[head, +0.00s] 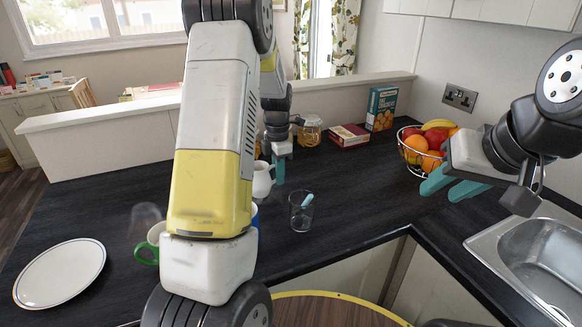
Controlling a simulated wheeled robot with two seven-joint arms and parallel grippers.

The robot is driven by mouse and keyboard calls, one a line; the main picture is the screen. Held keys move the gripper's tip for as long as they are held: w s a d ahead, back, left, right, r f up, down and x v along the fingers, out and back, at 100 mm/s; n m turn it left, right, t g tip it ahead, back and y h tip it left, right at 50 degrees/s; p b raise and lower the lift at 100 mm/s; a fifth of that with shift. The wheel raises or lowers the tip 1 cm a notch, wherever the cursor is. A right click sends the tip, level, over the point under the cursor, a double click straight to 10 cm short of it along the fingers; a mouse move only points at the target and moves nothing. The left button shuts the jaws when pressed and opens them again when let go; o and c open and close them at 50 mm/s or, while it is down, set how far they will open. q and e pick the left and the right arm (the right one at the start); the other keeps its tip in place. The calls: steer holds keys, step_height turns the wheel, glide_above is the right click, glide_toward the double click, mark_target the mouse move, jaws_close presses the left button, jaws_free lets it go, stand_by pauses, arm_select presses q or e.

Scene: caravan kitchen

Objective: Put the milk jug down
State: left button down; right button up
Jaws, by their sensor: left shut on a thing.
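The white milk jug (263,182) is at the middle of the dark counter, partly hidden behind my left arm. My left gripper (277,170) has its teal fingers at the jug's right side and is shut on it. The jug looks upright; I cannot tell whether its base touches the counter. My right gripper (452,186) is at the right, in front of the fruit basket, with its teal fingers apart and nothing between them.
A glass (301,212) with a teal item stands just right of the jug. Counter right of the glass is clear.

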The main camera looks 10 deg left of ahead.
arm_select(q)
steer(key=c, duration=1.9)
jaws_free()
steer(key=shift+f, duration=0.15)
steer(key=o, duration=0.4)
